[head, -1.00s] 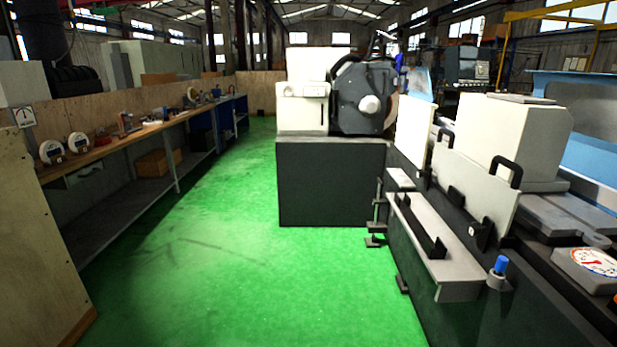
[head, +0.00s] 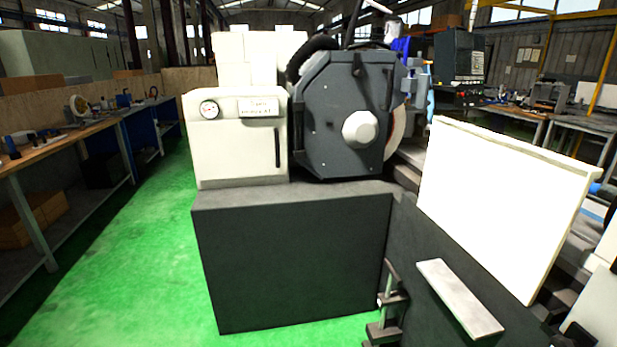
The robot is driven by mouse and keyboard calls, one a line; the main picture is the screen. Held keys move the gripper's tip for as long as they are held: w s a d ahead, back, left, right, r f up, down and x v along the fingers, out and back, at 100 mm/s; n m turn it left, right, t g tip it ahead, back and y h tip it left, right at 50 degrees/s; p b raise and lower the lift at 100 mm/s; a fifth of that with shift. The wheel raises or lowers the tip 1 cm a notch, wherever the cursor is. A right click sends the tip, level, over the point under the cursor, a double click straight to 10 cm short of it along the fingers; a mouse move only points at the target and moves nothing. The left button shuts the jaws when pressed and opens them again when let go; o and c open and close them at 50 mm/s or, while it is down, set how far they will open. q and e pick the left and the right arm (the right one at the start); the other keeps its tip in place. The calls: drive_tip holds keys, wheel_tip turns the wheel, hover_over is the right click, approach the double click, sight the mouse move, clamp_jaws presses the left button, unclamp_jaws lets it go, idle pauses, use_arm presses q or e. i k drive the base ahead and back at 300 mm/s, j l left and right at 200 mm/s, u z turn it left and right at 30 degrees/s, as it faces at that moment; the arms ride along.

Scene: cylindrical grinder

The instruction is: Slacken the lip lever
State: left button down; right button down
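The grinder stands ahead of me in the head view. Its dark wheel housing (head: 345,115) has a round light hub (head: 360,129) and sits on a dark grey base (head: 295,262). A cream cabinet (head: 237,145) with a gauge and a black vertical handle (head: 277,147) is beside the housing. A light grey ledge (head: 459,299) juts from the machine's front at lower right. I cannot make out which part is the lip lever. Neither of my grippers shows in this view.
A workbench (head: 70,140) with tools runs along the left. A large white panel (head: 503,205) stands on the machine at right. A clamp-like bracket (head: 387,312) protrudes near the floor. Green floor (head: 150,235) is clear between the bench and the grinder.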

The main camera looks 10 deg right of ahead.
sight(424, 118)
drive_tip(key=i+l+u, duration=0.1)
drive_tip(key=i+l, duration=0.25)
drive_tip(key=i, duration=0.3)
drive_tip(key=i+l+u, duration=0.15)
drive_tip(key=i+l, duration=0.3)
drive_tip(key=i, duration=0.15)
drive_tip(key=i+l+u, duration=0.1)
drive_tip(key=i+l, duration=0.4)
drive_tip(key=i, duration=0.1)
